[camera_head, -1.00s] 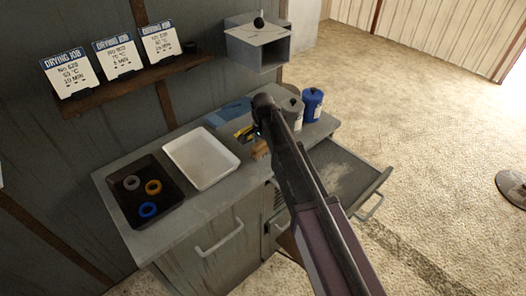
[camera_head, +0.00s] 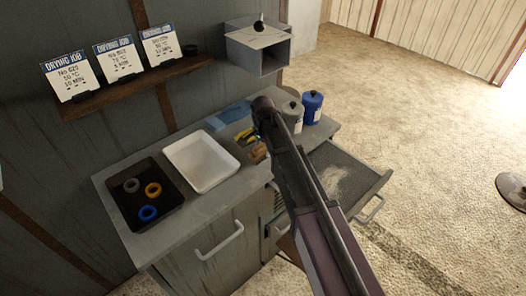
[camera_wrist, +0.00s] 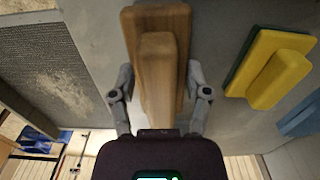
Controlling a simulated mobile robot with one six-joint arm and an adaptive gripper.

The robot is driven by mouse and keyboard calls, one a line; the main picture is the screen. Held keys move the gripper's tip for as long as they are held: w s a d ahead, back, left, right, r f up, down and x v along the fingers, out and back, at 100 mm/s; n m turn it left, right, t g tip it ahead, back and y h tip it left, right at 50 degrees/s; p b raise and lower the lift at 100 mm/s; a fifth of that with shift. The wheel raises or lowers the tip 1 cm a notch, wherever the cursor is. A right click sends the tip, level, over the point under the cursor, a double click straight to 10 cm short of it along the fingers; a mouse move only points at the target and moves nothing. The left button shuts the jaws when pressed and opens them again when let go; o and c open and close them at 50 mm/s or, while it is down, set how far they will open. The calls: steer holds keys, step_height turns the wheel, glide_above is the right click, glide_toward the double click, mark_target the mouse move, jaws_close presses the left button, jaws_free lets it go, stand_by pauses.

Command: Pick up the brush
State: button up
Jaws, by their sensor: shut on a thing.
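The wooden brush (camera_wrist: 157,16), a brown block with a raised grip along its middle, shows between the fingers of my gripper (camera_wrist: 160,78) in the wrist view. The fingers are shut on the raised grip, one on each side. In the head view the brush (camera_head: 259,153) is a small brown patch at the worktop's edge beside the arm. My arm hides most of the gripper there. I cannot tell whether the brush touches the worktop.
A yellow and green block (camera_wrist: 272,75) lies beside the brush. A blue item (camera_head: 230,115), a white tray (camera_head: 202,184) and a black tray (camera_head: 116,208) with rings are on the worktop. Grey and blue containers (camera_head: 312,107) stand behind my arm. A drawer (camera_head: 378,184) stands open.

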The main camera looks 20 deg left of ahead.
mark_target(263, 145)
steer(key=shift+r, duration=0.1)
step_height(263, 145, up, 3)
steer(key=p, duration=0.3)
steer(key=shift+r, duration=0.15)
steer(key=shift+s+d+r+p, duration=0.1)
steer(key=shift+s+r+p, duration=0.15)
steer(key=shift+p, duration=0.3)
steer(key=s+d+r, duration=0.1)
steer(key=s+d, duration=0.7)
steer(key=s, duration=0.5)
steer(key=shift+p, duration=0.45)
